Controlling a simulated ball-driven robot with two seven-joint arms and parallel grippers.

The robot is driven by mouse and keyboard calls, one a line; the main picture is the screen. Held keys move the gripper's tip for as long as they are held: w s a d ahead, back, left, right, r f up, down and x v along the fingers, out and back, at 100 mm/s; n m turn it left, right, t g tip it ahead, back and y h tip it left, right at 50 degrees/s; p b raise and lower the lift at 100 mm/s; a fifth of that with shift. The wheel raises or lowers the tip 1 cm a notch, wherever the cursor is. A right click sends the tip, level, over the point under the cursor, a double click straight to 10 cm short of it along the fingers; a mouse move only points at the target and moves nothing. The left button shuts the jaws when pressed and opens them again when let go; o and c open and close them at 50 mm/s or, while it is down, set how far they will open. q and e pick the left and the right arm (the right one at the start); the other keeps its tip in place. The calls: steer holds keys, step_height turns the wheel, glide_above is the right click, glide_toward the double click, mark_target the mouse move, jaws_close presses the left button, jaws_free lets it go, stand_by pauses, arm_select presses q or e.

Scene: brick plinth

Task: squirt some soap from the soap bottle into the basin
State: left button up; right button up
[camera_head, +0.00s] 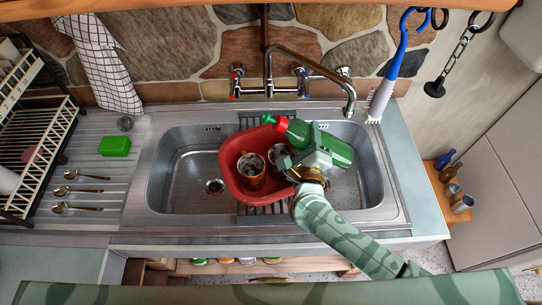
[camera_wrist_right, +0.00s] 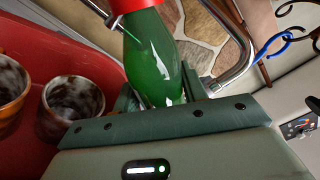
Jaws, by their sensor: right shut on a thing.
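The green soap bottle (camera_head: 336,151) with a red cap is held lying nearly flat above the sink. Its cap end points left, over the back right part of the red basin (camera_head: 233,184). My right gripper (camera_head: 316,152) is shut around the bottle's body. In the right wrist view the bottle (camera_wrist_right: 152,62) rises between the fingers, and its red cap is cut off by the top edge. Whether any soap is coming out cannot be told. My left gripper is not in view.
Two dirty mugs, a brown one (camera_head: 251,172) and a greyish one (camera_head: 276,153), stand in the basin. The tap (camera_head: 330,72) arches behind the bottle. A green sponge (camera_head: 114,146) and spoons lie on the left drainboard. A blue-handled brush (camera_head: 388,75) is at the back right.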

steer(key=shift+d+f+n, duration=0.15)
steer(key=shift+n, duration=0.15)
stand_by(0.4)
steer(key=shift+f, duration=0.1)
steer(key=shift+d, duration=0.1)
steer(key=shift+f, duration=0.1)
stand_by(0.3)
steer(key=shift+f+n, duration=0.1)
steer(key=shift+n, duration=0.2)
steer(key=shift+d+f, duration=0.1)
steer(key=shift+d, duration=0.05)
stand_by(0.3)
steer(key=shift+n, duration=0.3)
